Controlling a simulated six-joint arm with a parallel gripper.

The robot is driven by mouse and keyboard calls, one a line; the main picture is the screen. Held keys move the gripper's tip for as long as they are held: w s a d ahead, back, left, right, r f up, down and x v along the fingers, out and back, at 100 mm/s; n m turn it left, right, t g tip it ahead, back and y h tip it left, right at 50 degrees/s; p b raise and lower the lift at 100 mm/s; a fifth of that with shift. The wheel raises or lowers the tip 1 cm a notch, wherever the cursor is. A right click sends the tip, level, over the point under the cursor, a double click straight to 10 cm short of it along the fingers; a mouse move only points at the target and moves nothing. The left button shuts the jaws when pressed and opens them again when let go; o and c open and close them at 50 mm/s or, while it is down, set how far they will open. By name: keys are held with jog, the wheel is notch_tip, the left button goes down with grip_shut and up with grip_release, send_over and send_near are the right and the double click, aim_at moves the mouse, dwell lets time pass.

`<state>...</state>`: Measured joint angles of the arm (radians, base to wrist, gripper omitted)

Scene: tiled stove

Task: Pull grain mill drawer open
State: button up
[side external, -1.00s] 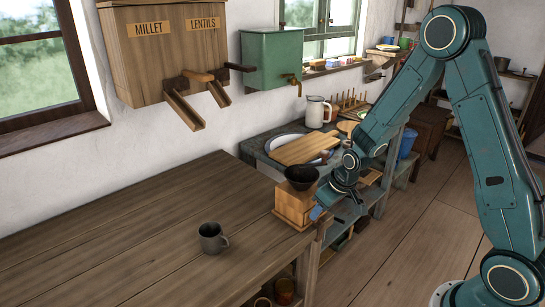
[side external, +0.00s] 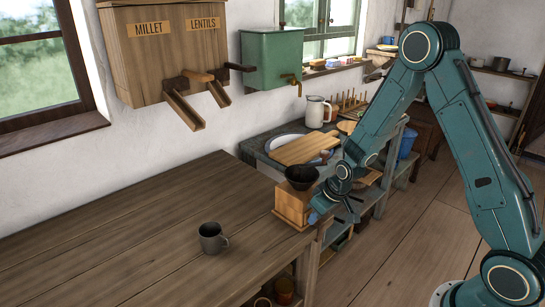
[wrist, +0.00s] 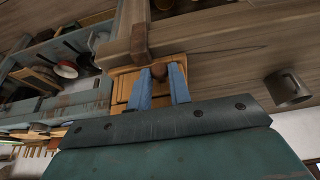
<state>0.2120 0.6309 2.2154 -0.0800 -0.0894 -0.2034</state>
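The grain mill (side external: 293,204) is a small light wooden box with a dark bowl-shaped hopper (side external: 301,175) on top. It stands at the right front corner of the wooden table. In the wrist view its wooden box (wrist: 123,86) lies just beyond my fingers. A round brown knob (wrist: 158,72) shows between the tips of my gripper (wrist: 159,76). The two blue fingers stand apart, one on each side of the knob; whether they touch it is hard to tell. In the side view my gripper (side external: 318,216) is at the mill's right side. No drawer gap is visible.
A grey metal mug (side external: 212,238) stands on the table (side external: 120,225) left of the mill; it also shows in the wrist view (wrist: 287,88). Behind the mill is a counter with a cutting board (side external: 304,149). Open floor (side external: 400,245) lies to the right.

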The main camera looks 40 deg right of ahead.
jog(key=shift+s, duration=0.1)
grip_shut()
jog(key=s, duration=0.6)
jog(key=shift+s, duration=0.25)
jog(key=o, duration=0.9)
grip_release()
jog(key=shift+r, duration=0.1)
jog(key=shift+v, duration=6.8)
